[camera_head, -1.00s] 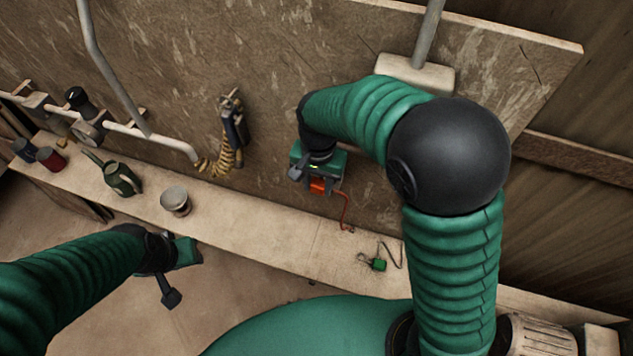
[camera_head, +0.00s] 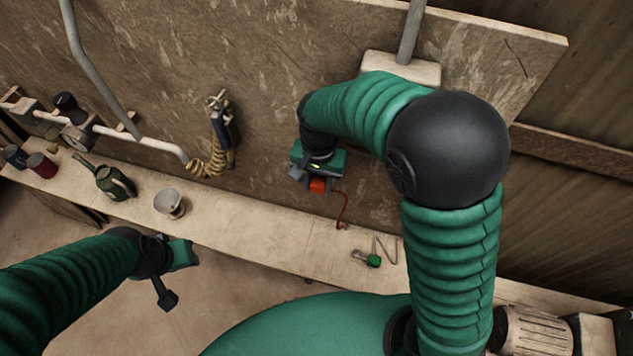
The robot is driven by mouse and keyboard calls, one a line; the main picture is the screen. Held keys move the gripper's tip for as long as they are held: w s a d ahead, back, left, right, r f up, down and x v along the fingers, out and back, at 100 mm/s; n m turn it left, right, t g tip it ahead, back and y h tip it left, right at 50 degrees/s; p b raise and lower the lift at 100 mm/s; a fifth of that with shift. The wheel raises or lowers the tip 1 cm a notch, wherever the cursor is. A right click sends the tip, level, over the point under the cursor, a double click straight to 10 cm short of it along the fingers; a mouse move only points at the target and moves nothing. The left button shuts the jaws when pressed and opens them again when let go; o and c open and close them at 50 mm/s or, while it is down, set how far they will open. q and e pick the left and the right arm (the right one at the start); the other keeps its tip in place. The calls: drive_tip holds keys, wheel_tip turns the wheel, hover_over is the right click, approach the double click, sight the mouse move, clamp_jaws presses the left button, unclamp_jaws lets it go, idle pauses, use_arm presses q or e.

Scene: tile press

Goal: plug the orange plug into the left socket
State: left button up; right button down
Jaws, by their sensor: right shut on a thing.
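The orange plug (camera_head: 318,185) is held at my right gripper (camera_head: 317,178), in front of the wooden board and above the bench. Its red cord (camera_head: 344,208) hangs down to the bench. My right gripper is shut on the plug; its green body hides part of the jaws. No socket can be made out; my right arm covers part of the board. My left gripper (camera_head: 178,272) hangs in front of the bench at the lower left, away from the plug. Its finger opening does not show clearly.
A green plug (camera_head: 374,261) with a dark cord lies on the bench (camera_head: 270,228). A metal cup (camera_head: 169,203), a green can (camera_head: 114,183) and a red cup (camera_head: 42,165) stand further left. A device with a yellow coiled cord (camera_head: 207,167) hangs on the board (camera_head: 280,80).

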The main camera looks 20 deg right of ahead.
drive_tip(key=shift+w+d, duration=0.2)
drive_tip(key=shift+d, duration=0.25)
drive_tip(key=shift+w+a, duration=0.1)
drive_tip(key=shift+w, duration=0.05)
drive_tip(key=shift+w+r, duration=0.25)
idle(0.8)
drive_tip(key=shift+a+p, duration=0.2)
drive_tip(key=shift+p, duration=0.25)
drive_tip(key=shift+f, duration=0.1)
drive_tip(key=shift+a+f, duration=0.1)
drive_tip(key=shift+a, duration=0.15)
drive_tip(key=shift+s, duration=0.1)
drive_tip(key=shift+s+d, duration=0.1)
idle(0.3)
drive_tip(key=shift+p, duration=0.4)
